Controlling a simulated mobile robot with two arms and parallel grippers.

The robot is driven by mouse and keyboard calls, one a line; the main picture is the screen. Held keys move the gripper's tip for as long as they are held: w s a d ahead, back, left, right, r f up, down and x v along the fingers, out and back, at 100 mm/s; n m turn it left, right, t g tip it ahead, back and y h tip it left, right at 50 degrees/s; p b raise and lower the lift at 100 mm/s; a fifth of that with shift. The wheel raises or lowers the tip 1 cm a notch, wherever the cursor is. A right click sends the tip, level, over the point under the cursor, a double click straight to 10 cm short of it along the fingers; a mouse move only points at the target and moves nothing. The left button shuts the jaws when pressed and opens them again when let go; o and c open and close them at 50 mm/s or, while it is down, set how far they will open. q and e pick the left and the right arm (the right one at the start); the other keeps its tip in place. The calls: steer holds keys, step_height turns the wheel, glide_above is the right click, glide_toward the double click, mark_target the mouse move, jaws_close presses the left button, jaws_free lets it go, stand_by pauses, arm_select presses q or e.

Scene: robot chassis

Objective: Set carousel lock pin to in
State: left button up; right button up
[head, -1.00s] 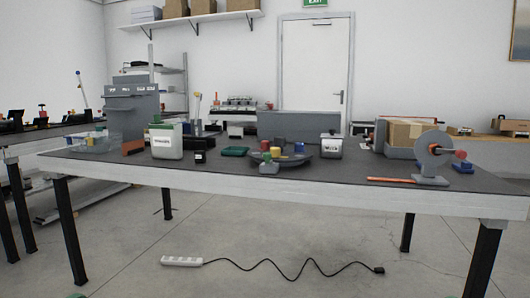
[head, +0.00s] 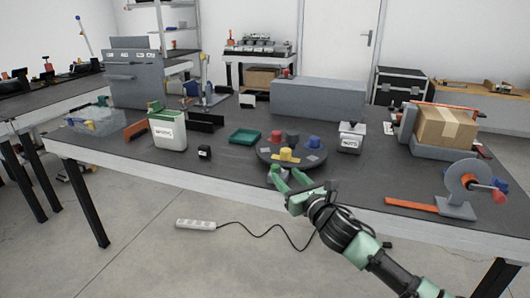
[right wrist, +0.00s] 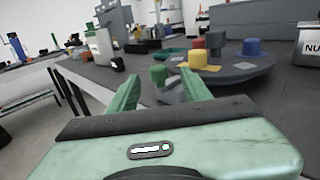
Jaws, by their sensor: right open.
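The carousel is a dark round turntable (head: 313,159) near the front edge of the table, with several coloured knobbed pieces on it. It also shows in the right wrist view (right wrist: 245,70). The lock pin, a green knob (right wrist: 158,73) on a small grey block (right wrist: 170,93), stands at the carousel's near edge. My right gripper (head: 291,177) is open and empty, just in front of the carousel. In the right wrist view its two green fingers (right wrist: 160,84) point at the pin, which shows between and beyond their tips. My left gripper is not in view.
A white labelled container (head: 168,130), a small black box (head: 204,152) and a green tray (head: 245,137) stand left of the carousel. A grey block (head: 318,97) stands behind.

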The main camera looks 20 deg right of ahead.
mark_target(278, 169)
steer(key=w, duration=0.3)
steer(key=w+a, duration=0.1)
steer(key=w, duration=0.2)
steer(key=shift+a+f+b, duration=0.1)
steer(key=shift+a+b, duration=0.1)
steer(key=shift+b, duration=0.15)
steer(key=shift+w+a, duration=0.15)
steer(key=shift+w, duration=0.25)
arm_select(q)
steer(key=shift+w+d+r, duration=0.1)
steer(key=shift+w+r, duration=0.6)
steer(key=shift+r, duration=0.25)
arm_select(e)
jaws_close()
